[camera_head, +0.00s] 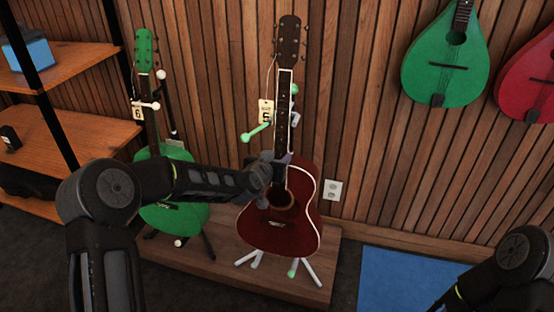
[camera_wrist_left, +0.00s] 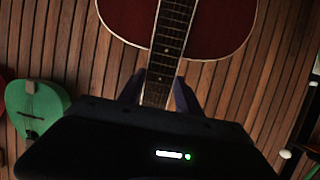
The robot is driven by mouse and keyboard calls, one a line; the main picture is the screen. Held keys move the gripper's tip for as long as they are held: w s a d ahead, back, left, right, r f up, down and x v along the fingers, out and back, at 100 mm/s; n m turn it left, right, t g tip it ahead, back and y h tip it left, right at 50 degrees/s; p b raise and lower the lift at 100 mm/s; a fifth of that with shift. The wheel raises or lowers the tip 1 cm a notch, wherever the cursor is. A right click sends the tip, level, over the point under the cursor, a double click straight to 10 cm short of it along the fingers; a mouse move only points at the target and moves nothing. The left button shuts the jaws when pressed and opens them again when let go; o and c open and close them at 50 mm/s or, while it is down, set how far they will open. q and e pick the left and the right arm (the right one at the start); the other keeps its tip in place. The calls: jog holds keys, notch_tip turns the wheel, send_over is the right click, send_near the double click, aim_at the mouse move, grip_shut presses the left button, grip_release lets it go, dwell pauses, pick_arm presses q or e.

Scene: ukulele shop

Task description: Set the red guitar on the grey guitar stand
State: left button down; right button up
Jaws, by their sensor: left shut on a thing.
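The red guitar (camera_head: 280,225) is upright above the wooden platform, with its dark headstock up against the wall. My left gripper (camera_head: 277,168) is shut on its neck, just above the body. In the left wrist view the two fingers (camera_wrist_left: 160,92) stand on either side of the neck, and the guitar body (camera_wrist_left: 200,22) shows at the top. My right gripper is out of view.
A green guitar (camera_head: 172,208) is on another stand to the left on the wooden platform (camera_head: 325,262). Shelves (camera_head: 75,130) stand at the far left. Green (camera_head: 445,65) and red (camera_head: 532,85) instruments hang on the wall. A blue mat (camera_head: 405,281) lies at lower right.

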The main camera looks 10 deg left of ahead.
pick_arm(q)
jog(key=shift+w+b, duration=0.1)
jog(key=shift+b, duration=0.2)
dwell(0.6)
jog(key=shift+w+f+b, duration=0.2)
jog(key=shift+f+b, duration=1.95)
jog(key=shift+f, duration=0.3)
jog(key=c, duration=1.1)
grip_release()
jog(key=o, duration=0.4)
jog(key=shift+s+f, duration=0.1)
jog(key=shift+f, duration=0.1)
jog(key=shift+c, duration=0.2)
jog(key=d+v, duration=0.1)
jog(key=v, duration=0.6)
jog(key=shift+s+a+p, duration=0.35)
jog(key=shift+s+a, duration=0.1)
jog(key=shift+a, duration=0.1)
